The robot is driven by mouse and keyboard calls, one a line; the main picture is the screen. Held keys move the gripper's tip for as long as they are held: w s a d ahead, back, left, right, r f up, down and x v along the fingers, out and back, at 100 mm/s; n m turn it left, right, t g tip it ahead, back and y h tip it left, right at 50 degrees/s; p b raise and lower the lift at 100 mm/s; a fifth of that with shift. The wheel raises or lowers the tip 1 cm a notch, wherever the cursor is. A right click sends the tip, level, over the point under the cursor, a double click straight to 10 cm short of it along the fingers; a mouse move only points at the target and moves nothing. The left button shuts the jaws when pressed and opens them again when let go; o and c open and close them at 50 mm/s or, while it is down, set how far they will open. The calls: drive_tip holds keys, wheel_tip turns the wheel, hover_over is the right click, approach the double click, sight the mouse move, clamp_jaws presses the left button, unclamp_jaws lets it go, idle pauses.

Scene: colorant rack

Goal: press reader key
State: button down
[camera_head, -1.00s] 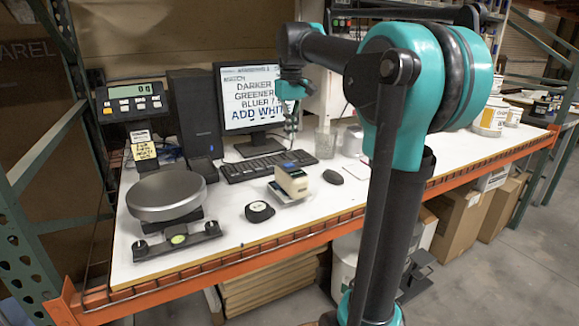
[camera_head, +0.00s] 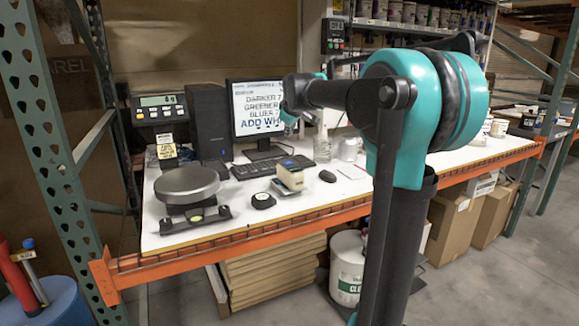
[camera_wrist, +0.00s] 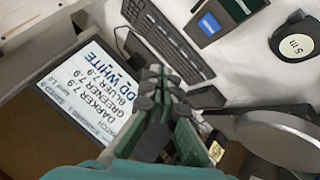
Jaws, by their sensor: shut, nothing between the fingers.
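In the wrist view a dark device with a blue screen (camera_wrist: 209,24) lies near the top, seen from above. I cannot make out its key. My gripper (camera_wrist: 155,76) is shut and empty, its fingers over the monitor and keyboard area of the wrist view. It is apart from the reader. In the head view my arm hides part of the table, and the fingertips are too small to tell.
A monitor (camera_head: 258,108) and keyboard (camera_head: 273,167) stand behind the reader. A tape measure (camera_head: 263,201) lies left of it and a mouse (camera_head: 327,176) right. A round scale (camera_head: 187,185) is at the left. An orange beam (camera_head: 230,237) edges the table front.

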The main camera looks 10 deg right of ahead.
sight(289, 163)
drive_tip(key=shift+f, duration=4.4)
drive_tip(key=shift+f, duration=0.15)
drive_tip(key=shift+f, duration=0.3)
drive_tip(key=shift+f, duration=0.3)
drive_tip(key=shift+r, duration=0.75)
drive_tip(key=shift+r, duration=0.1)
drive_tip(key=shift+r, duration=2.4)
